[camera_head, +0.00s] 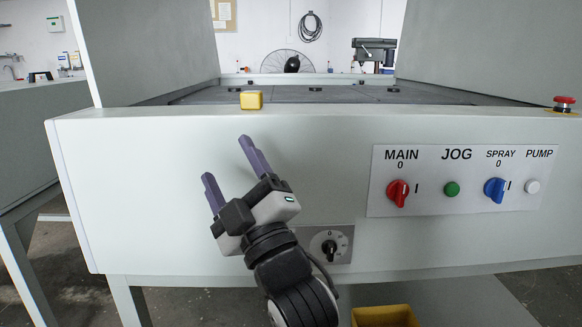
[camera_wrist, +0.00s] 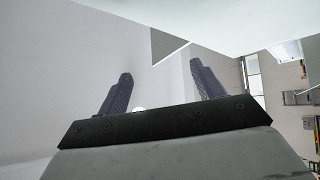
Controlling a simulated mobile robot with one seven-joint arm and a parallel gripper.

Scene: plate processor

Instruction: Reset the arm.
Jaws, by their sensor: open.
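My gripper (camera_head: 228,163) is raised in front of the white front panel of the plate processor (camera_head: 110,180). Its two purple-grey fingers are spread apart and point up and to the left, with nothing between them. In the wrist view the two fingers of my gripper (camera_wrist: 160,88) also stand apart and empty, against a pale surface. A small whitish spot shows between them there; I cannot tell what it is.
A control plate (camera_head: 455,225) carries a red MAIN knob (camera_head: 398,193), green JOG button (camera_head: 452,189), blue SPRAY knob (camera_head: 494,189) and white PUMP button (camera_head: 532,187). A black knob (camera_head: 329,248) sits right of my wrist. A yellow block (camera_head: 251,100) and red stop button (camera_head: 564,101) are on the top edge.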

